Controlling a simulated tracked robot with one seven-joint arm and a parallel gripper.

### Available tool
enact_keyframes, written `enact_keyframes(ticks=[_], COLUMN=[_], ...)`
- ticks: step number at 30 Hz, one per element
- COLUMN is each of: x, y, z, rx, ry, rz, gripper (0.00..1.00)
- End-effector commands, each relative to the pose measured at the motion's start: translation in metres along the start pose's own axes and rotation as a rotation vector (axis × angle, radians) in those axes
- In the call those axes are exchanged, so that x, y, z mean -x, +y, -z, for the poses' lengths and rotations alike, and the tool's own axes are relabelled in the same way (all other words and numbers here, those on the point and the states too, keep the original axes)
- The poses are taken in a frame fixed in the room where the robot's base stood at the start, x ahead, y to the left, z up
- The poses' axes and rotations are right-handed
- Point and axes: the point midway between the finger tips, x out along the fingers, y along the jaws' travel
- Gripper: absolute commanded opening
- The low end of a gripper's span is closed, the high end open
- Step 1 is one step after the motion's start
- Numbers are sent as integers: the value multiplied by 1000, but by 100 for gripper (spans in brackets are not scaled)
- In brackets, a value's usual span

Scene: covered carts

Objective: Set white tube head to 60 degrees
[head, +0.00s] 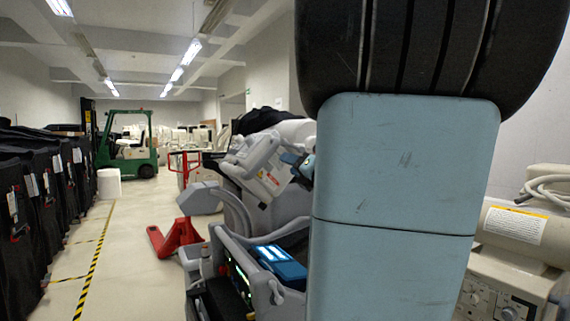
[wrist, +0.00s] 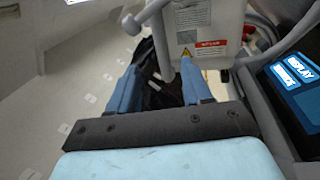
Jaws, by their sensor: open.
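The white tube head (head: 262,168) is a pale boxy unit with a red and yellow label, tilted in the middle of the head view. In the wrist view it shows as a white box (wrist: 228,22) at the top, just beyond my right finger. A grey bar handle (wrist: 161,40) at its left side reaches down toward the gap between the fingers. My gripper (wrist: 162,88) has two blue fingers spread apart, with nothing clasped between them. In the head view only a small blue bit of it shows beside the tube head; my arm hides the rest.
A grey cart with a blue display (head: 284,262) stands below the tube head. A red pallet jack (head: 176,240) and a green forklift (head: 130,150) are behind. Covered carts (head: 40,190) line the left. The marked aisle floor between is free. Another machine (head: 515,260) stands at right.

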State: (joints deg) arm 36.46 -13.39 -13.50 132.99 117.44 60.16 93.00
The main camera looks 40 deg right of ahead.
Motion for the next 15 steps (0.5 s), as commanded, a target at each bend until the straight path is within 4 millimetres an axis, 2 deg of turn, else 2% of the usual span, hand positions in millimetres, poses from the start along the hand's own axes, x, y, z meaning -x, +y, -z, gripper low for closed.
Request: enact_keyframes(ticks=[4,12,15], x=[7,8,6], y=[0,0,-2], z=[0,0,2], rx=[0,0,7], ry=[0,0,5], rz=[0,0,1], gripper=[49,49,39])
